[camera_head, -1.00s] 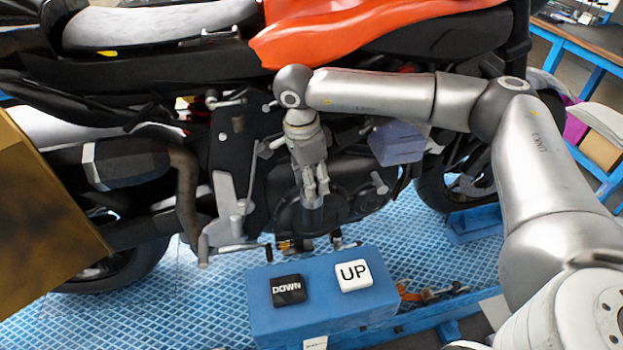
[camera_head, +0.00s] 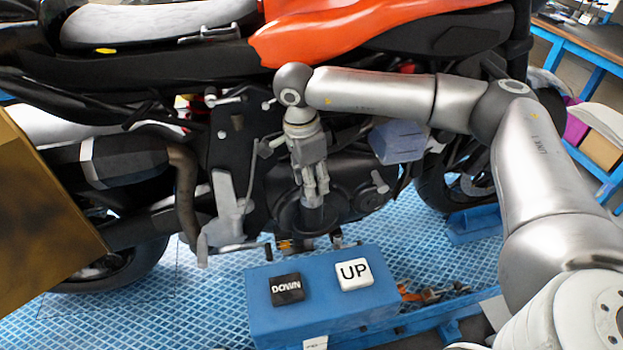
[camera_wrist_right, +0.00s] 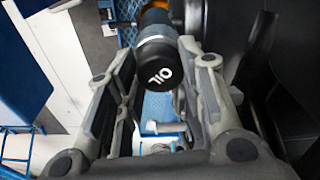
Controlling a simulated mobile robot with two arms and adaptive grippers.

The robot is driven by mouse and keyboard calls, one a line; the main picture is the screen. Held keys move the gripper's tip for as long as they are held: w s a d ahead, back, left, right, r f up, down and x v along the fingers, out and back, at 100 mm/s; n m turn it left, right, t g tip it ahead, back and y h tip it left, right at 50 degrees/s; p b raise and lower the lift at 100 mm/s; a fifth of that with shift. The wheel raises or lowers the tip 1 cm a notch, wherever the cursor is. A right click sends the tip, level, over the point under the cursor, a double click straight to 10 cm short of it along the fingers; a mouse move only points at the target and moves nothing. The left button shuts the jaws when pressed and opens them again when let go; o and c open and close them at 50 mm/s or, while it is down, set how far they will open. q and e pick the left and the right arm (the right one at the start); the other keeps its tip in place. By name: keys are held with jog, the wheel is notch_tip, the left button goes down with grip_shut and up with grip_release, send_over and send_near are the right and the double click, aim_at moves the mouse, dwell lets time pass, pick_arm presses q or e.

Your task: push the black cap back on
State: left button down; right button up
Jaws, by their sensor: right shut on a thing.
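My right gripper (camera_head: 315,188) points down in front of the motorcycle's engine, with its fingers shut on the black cap (camera_wrist_right: 163,72). In the right wrist view the cap is a dark cylinder with a grey band and white OIL lettering on its near end, between the two fingers (camera_wrist_right: 155,48). In the head view only a small dark part of the cap shows below the fingertips. Its far end is mostly hidden, and I cannot tell whether it touches the engine. My left gripper is not in view.
The motorcycle (camera_head: 375,35) stands behind my right arm. A blue box (camera_head: 322,315) with a black DOWN button (camera_head: 287,289) and a white UP button (camera_head: 354,274) stands in front. A brown panel (camera_head: 45,220) fills the left edge. Blue grating (camera_head: 180,310) lies below.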

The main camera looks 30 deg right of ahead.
dwell(0.5)
jog(key=o, duration=0.9)
jog(key=shift+s, duration=0.1)
jog(key=shift+o, duration=0.5)
jog(key=shift+r, duration=0.1)
jog(key=shift+w+r+p, duration=0.2)
jog(key=shift+r+p, duration=0.1)
jog(key=shift+r, duration=0.4)
jog(key=shift+o, duration=1.2)
jog(key=shift+r+p, duration=1.45)
jog(key=shift+r, duration=1.35)
jog(key=shift+s, duration=0.1)
